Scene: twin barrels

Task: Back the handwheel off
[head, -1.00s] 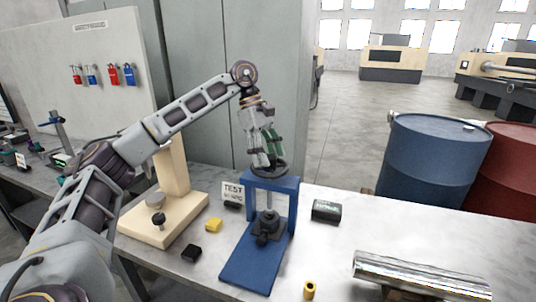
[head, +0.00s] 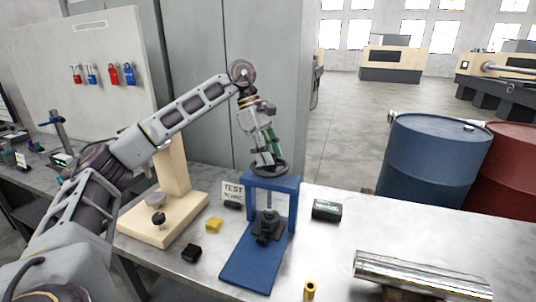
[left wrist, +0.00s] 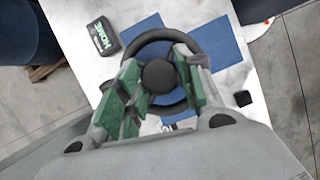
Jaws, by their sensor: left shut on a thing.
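The black handwheel (head: 284,171) sits on top of a blue press frame (head: 256,185) on the bench. My left gripper (head: 270,163) points down onto the wheel from above. In the left wrist view, the black handwheel (left wrist: 158,42) shows as a ring with a round hub, over the blue base. The green-padded fingers of my left gripper (left wrist: 163,80) are on either side of the hub, shut on the wheel. The fingers hide parts of the ring. A dark clamp part (head: 266,225) stands below in the press frame. My right gripper is out of view.
A small dark box (head: 326,210) stands right of the press. A TEST sign (head: 233,190), a yellow block (head: 214,225) and a black block (head: 191,253) lie left. A wooden stand (head: 172,185) is further left. A metal cylinder (head: 420,273) lies front right.

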